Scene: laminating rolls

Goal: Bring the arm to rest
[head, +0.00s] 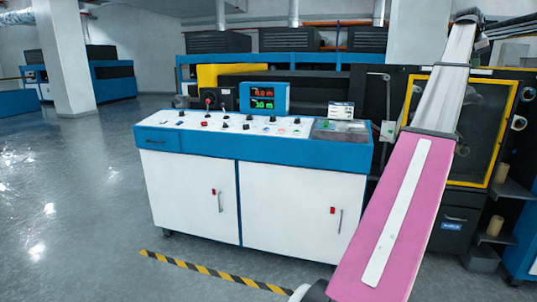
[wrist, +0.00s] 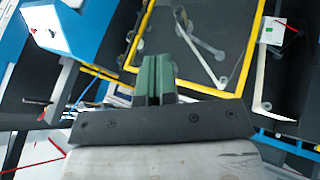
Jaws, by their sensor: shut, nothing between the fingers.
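My gripper (wrist: 153,62) shows in the wrist view as two dark green fingers. They are closed together, with nothing held between them. In the head view my arm, with a pink link and a pale grey link, rises along the right side to the top edge. The gripper's fingers cannot be made out there. In the wrist view the fingers overlap the yellow-framed dark panel (wrist: 238,60) of the machine; how far apart they are cannot be told.
A blue and white control console (head: 190,190) with red and green displays (head: 263,97) stands left of my arm. The yellow-framed panel (head: 480,120) is behind the arm. A yellow-black striped line (head: 205,270) crosses the floor. Open floor (head: 70,200) lies to the left.

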